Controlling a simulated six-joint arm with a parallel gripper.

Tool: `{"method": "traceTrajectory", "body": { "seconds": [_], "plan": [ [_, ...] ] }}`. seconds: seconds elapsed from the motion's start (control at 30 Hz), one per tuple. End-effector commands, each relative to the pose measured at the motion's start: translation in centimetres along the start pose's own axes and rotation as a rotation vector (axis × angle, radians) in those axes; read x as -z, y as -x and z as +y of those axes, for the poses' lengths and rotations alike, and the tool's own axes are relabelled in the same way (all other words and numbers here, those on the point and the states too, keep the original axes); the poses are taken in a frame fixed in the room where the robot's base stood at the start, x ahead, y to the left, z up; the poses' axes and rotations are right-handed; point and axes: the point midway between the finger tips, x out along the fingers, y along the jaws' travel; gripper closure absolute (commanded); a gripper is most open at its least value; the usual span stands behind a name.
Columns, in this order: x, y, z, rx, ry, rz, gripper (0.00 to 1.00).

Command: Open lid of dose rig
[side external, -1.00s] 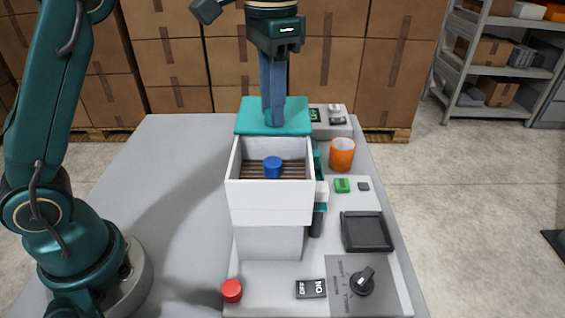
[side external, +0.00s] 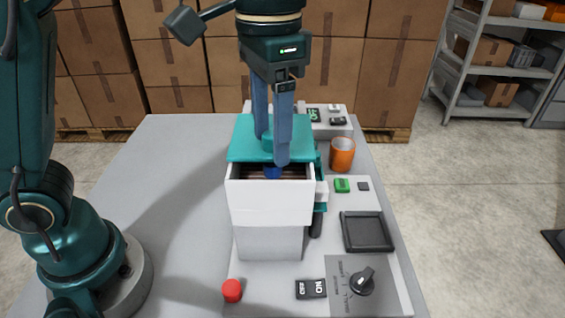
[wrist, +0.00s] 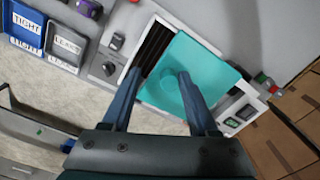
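The dose rig is a white box (side external: 270,203) with a dark ribbed inside (side external: 300,172). Its teal lid (side external: 242,143) lies flat over the back of the box, leaving a strip at the front uncovered. The wrist view also shows the lid (wrist: 215,75) beside the dark ribbed opening (wrist: 150,50). A round teal knob (wrist: 171,92) stands on the lid. My gripper (side external: 271,150) is down at the knob with its fingers apart, one on each side; a gap shows on one side of the knob. A blue piece (side external: 271,172) inside the box is partly hidden by a fingertip.
An orange cup (side external: 342,154), a green button (side external: 342,185), a black tray (side external: 367,232) and a dial (side external: 361,281) stand to the right. A red button (side external: 232,290) and an ON/OFF switch (side external: 311,289) are in front.

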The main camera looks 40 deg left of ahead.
Motion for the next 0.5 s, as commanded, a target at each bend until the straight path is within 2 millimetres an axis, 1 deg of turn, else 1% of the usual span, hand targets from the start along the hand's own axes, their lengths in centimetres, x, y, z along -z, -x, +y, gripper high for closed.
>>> {"method": "traceTrajectory", "body": {
  "seconds": [0.03, 0.1, 0.2, 0.5],
  "plan": [
    [-0.4, 0.0, 0.7, 0.0, -0.006, 0.0, 0.41],
    [-1.0, 0.0, 1.6, 0.0, -0.006, 0.0, 0.41],
    [-0.7, 1.1, 1.4, 0.0, 0.001, 0.004, 0.41],
    [-0.6, 3.7, 1.3, 0.0, 0.0, 0.003, 0.41]
  ]
}}
